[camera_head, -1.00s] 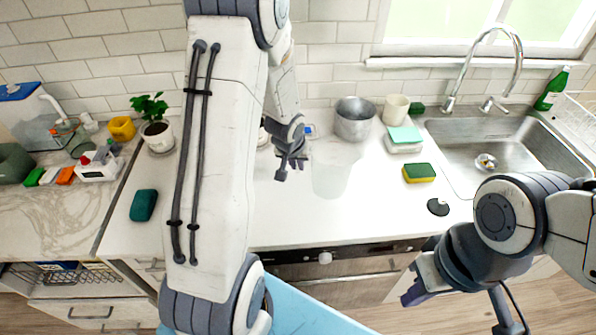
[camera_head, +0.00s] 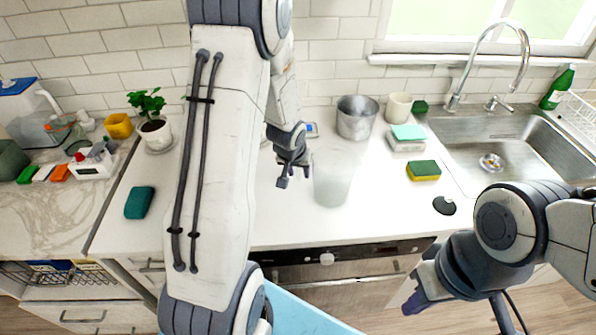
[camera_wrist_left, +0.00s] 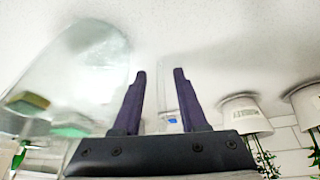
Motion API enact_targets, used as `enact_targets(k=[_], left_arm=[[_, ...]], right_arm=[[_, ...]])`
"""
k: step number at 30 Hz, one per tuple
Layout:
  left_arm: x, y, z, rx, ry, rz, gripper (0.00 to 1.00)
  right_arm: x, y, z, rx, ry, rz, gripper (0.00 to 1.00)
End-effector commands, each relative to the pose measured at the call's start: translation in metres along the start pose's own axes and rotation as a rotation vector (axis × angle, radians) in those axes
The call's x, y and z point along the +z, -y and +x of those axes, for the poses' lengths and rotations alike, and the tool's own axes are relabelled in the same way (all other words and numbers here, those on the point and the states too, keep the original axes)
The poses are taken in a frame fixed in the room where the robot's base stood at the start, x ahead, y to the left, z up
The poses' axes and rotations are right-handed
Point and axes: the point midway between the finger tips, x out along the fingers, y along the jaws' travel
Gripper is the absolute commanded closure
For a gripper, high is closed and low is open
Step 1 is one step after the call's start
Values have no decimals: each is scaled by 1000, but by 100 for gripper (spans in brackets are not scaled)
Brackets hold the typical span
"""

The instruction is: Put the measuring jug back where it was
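The measuring jug (camera_head: 334,182) is a clear, frosted-looking container standing on the white counter, right of my left gripper (camera_head: 284,178) in the head view. In the left wrist view the jug (camera_wrist_left: 75,80) fills the left side, beside the fingers. My left gripper (camera_wrist_left: 158,100) is open there, with a clear gap between its dark fingers. A faint transparent edge shows between them; I cannot tell whether it is part of the jug. My right gripper (camera_head: 420,288) hangs in front of the counter's edge, away from the jug; its finger gap is unclear.
A metal pot (camera_head: 356,118), a cream cup (camera_head: 398,106) and a stacked sponge pile (camera_head: 407,138) stand behind the jug. A yellow-green sponge (camera_head: 424,171) and a black disc (camera_head: 444,205) lie right of it, before the sink (camera_head: 500,150). A green sponge (camera_head: 140,202) lies left of my arm.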

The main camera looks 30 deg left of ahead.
Motion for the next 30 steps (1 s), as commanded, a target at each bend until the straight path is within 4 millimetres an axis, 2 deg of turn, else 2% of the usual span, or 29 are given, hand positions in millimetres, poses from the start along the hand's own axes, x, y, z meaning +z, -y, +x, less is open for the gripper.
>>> enact_targets(k=[5, 8, 21, 25, 30], left_arm=[[0, 0, -1, 0, 0, 0, 58], [-3, 0, -9, 0, -1, -1, 58], [-4, 0, -99, 0, -1, -1, 58], [-3, 0, -115, 0, -1, 0, 58], [-2, 0, -123, 0, 0, 0, 58]], right_arm=[[0, 0, -1, 0, 0, 0, 100], [0, 1, -8, 0, 0, 0, 100], [-4, 5, -69, 0, 0, 2, 100], [-4, 6, -80, 0, 0, 0, 100], [-4, 6, -85, 0, 0, -2, 100]])
